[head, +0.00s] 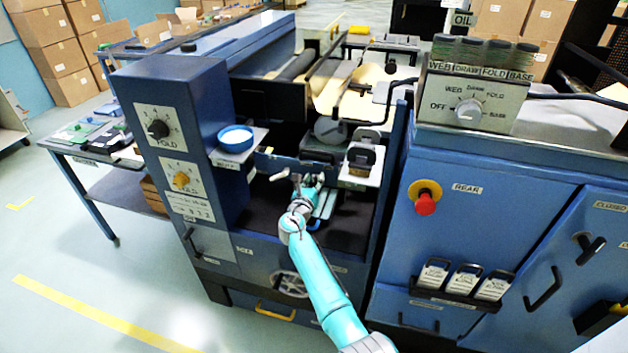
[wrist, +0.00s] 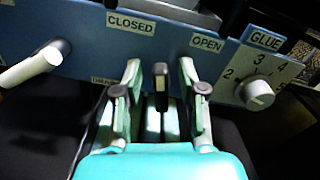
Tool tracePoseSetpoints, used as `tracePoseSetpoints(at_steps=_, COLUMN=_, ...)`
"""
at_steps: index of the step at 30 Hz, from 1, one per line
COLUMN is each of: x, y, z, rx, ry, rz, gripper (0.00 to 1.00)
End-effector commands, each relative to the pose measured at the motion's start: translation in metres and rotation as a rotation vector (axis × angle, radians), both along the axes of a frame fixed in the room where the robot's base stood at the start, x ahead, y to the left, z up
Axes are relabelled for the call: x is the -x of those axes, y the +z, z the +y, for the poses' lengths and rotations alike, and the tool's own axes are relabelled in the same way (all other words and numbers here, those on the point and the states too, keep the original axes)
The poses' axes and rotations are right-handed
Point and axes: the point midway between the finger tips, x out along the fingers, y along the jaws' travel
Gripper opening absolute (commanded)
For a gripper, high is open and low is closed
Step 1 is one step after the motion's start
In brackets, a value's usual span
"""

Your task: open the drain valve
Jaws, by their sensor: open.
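In the wrist view, a blue-grey panel (wrist: 175,47) carries a CLOSED label (wrist: 130,24) on the left and an OPEN label (wrist: 206,43) right of it. A white lever (wrist: 33,67) sticks out at the panel's left end, tilted down to the left. My gripper (wrist: 163,75) is open in front of the panel, below and between the two labels. A dark upright piece (wrist: 160,76) shows between its fingers; I cannot tell if it is a handle. In the head view my gripper (head: 308,181) reaches into the machine's middle bay.
A GLUE dial (wrist: 258,95) sits close right of my gripper. A blue cabinet on the right bears a red button (head: 425,204) and a black handle (head: 590,246) near another CLOSED label.

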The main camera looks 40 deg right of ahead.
Motion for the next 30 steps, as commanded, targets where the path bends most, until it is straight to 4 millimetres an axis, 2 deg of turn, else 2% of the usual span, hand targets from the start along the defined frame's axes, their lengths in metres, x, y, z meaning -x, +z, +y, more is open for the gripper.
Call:
tracePoseSetpoints(at_steps=7, x=-0.0005, y=0.0003, z=-0.0007, rx=0.0, ry=0.0, rz=0.0, gripper=0.41)
tracePoseSetpoints(at_steps=8, x=-0.0005, y=0.0003, z=-0.0007, rx=0.0, ry=0.0, rz=0.0, gripper=0.36)
tracePoseSetpoints(at_steps=12, x=-0.0005, y=0.0003, z=-0.0006, rx=0.0, ry=0.0, rz=0.0, gripper=0.01)
tracePoseSetpoints(at_steps=23, x=-0.0002, y=0.0003, z=-0.0008, rx=-0.014, ry=0.0, rz=-0.018, gripper=0.0)
tracePoseSetpoints(at_steps=30, x=0.0011, y=0.0004, z=-0.0016, rx=-0.085, ry=0.0, rz=-0.109, gripper=0.0)
